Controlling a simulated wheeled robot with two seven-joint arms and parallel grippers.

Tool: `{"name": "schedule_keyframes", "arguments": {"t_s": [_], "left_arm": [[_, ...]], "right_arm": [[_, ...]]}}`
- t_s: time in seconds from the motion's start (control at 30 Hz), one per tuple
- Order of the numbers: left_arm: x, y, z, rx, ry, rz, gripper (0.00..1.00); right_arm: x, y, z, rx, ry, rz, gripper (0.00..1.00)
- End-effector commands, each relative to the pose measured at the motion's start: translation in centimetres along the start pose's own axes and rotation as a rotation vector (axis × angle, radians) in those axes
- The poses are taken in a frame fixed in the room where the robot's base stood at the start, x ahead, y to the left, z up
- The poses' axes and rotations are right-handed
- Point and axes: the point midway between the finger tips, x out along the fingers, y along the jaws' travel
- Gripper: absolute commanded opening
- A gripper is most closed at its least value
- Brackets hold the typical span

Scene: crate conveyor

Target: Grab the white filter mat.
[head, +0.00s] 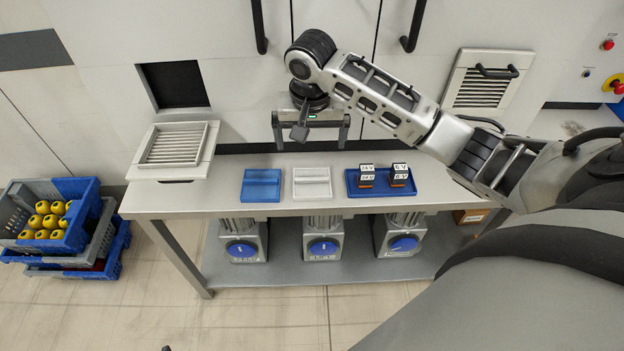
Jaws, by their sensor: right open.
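The white filter mat (312,183) lies flat on the table, between a blue mat (261,186) on its left and a blue tray on its right. My right gripper (311,146) is open and empty. In the picture it is just above the far edge of the white mat, with its two fingers spread apart and pointing down. It looks raised above the tabletop, and no contact with the mat shows. The white mat is fully visible. My left gripper is not in view.
The grey table (225,202) carries a louvred cover (174,148) at left and a blue tray (358,193) with small labelled blocks. Pumps with blue discs stand on the shelf below. Crates (85,219) with yellow parts stand at left. The wall has a dark square opening (174,84).

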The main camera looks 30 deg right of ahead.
Motion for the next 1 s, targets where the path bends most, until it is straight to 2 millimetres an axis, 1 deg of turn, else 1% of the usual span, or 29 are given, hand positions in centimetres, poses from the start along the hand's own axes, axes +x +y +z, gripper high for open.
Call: {"name": "schedule_keyframes", "arguments": {"t_s": [0.03, 0.2, 0.3, 0.4, 0.5, 0.67, 0.9, 1.0], "left_arm": [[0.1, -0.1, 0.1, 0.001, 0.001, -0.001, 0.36], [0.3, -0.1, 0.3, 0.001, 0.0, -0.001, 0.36], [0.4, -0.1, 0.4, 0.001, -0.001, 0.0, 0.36], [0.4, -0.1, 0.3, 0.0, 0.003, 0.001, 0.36], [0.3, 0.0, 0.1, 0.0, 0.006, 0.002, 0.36], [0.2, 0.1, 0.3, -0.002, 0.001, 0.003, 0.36], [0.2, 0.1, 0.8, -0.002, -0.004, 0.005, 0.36], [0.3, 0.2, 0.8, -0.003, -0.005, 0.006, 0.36]], "right_arm": [[1.0, 0.1, 0.1, 0.002, -0.005, 0.005, 1.0], [4.8, 0.1, 0.2, 0.0, -0.004, 0.004, 1.0], [6.9, 0.0, 0.1, 0.0, -0.003, 0.001, 1.0], [8.5, 0.0, 0.1, -0.001, -0.001, 0.001, 1.0], [9.5, 0.0, 0.1, -0.002, 0.0, 0.0, 1.0], [10.4, 0.0, 0.1, -0.003, -0.001, 0.0, 1.0], [14.0, 0.3, 0.0, -0.003, 0.0, -0.001, 1.0], [14.9, 0.3, 0.0, -0.004, 0.001, -0.001, 1.0]]}}
